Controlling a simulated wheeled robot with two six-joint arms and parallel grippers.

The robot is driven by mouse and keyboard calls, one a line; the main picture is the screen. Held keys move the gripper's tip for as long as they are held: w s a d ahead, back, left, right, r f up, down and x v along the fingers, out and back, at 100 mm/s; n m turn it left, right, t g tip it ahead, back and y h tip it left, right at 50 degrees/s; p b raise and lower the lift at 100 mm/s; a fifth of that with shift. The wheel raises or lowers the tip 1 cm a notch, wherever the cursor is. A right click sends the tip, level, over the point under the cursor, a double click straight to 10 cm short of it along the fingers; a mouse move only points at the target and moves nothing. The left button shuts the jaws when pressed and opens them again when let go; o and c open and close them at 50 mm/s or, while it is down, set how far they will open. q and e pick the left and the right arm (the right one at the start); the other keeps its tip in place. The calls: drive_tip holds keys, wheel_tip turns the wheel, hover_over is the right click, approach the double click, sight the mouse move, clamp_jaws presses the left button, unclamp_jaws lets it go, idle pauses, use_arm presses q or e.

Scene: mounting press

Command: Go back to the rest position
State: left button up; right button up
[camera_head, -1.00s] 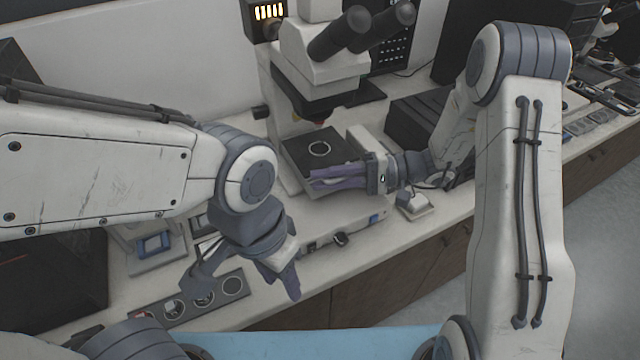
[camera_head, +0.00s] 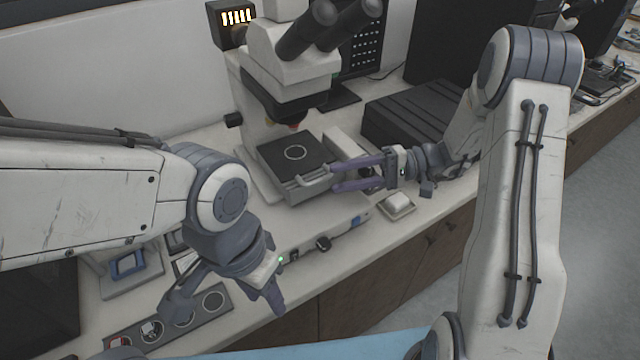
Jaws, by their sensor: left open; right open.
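My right gripper (camera_head: 334,176) is open, with its two purple fingers apart and pointing left. Its fingertips are at the front right of the microscope stage, close to a light handle bar (camera_head: 308,184) on the stage front; I cannot tell if they touch it. My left gripper (camera_head: 222,306) is open and points down toward the counter's front edge, with nothing seen between its fingers. It is above and beside a grey strip with round wells (camera_head: 213,301). The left arm hides part of the strip.
The microscope (camera_head: 290,60) stands on the white counter with a black stage (camera_head: 291,153) bearing a ring. A small white block on a dish (camera_head: 398,205) lies right of it. A dark ribbed box (camera_head: 404,117) is behind. A blue-framed item (camera_head: 128,264) is at left.

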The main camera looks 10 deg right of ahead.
drive_tip(key=shift+d+r, duration=0.1)
drive_tip(key=shift+d, duration=1.05)
drive_tip(key=s+a+n+g+h, duration=0.4)
drive_tip(key=s+a+g+h, duration=0.2)
drive_tip(key=s+a+h, duration=0.5)
drive_tip(key=s+d+n+t+h, duration=0.2)
drive_tip(key=s+n+t+h, duration=0.3)
drive_tip(key=s, duration=0.6)
drive_tip(key=shift+s+d+t, duration=0.15)
drive_tip(key=shift+s+t, duration=0.2)
drive_tip(key=shift+t, duration=0.55)
